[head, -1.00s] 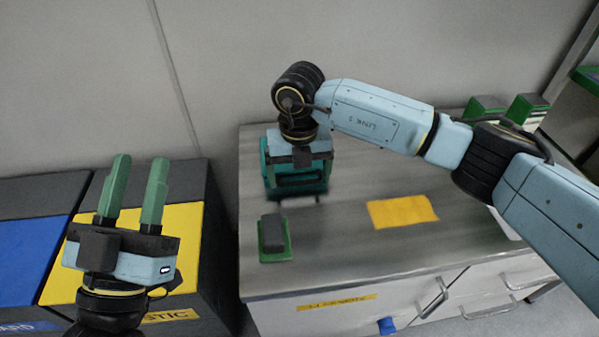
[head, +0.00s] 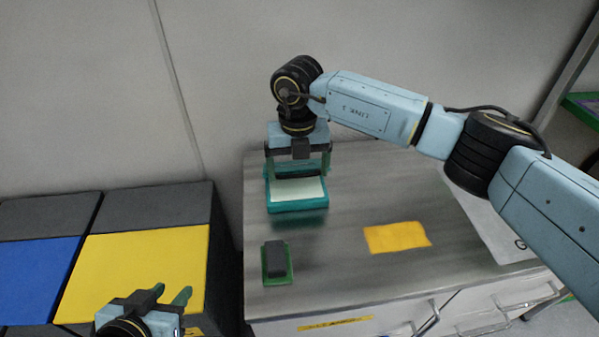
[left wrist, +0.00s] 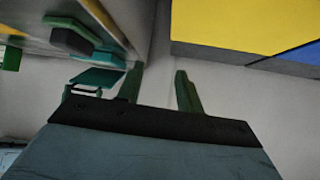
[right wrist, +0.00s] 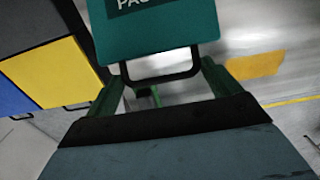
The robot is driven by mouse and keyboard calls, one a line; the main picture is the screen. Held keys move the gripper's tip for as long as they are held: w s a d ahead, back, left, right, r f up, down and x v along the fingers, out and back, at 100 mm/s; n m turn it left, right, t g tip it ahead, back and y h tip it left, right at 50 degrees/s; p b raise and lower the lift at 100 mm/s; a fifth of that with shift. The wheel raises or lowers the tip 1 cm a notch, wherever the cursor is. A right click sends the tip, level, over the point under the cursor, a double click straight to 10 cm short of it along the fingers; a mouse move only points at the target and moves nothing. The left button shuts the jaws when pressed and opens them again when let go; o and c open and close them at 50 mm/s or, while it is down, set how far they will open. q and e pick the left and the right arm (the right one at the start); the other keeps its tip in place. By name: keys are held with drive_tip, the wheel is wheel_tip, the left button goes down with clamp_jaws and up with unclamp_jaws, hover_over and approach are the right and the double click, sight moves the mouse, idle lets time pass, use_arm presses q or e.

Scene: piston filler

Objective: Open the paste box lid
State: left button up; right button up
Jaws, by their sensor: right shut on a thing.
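The teal paste box (head: 298,207) stands at the back left of the grey table, and its white inside shows from above. Its teal lid (right wrist: 155,28), with part of a printed label showing, is raised at the back of the box. My right gripper (head: 298,172) is above the back of the box, shut on the lid's black handle (right wrist: 162,79), which lies between its green fingers in the right wrist view. My left gripper (head: 168,294) is open and empty, low over the yellow-topped bin, apart from the box.
A black block on a green base (head: 276,262) sits in front of the box. A yellow sheet (head: 397,237) lies to its right. Dark bins with yellow (head: 140,265) and blue (head: 35,270) tops stand left of the table. The table's middle is mostly clear.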

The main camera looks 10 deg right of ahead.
use_arm(q)
drive_tip(key=shift+s+a+f+g+y+p, duration=0.2)
drive_tip(key=shift+s+a+f+g, duration=0.15)
drive_tip(key=shift+s+f+g, duration=0.3)
drive_tip(key=shift+s+a+f+g+y+p, duration=0.1)
drive_tip(key=shift+s+a+f+g+y, duration=0.1)
drive_tip(key=shift+s+a+f+g, duration=0.4)
drive_tip(key=shift+s+d+r, duration=0.15)
drive_tip(key=shift+d, duration=0.1)
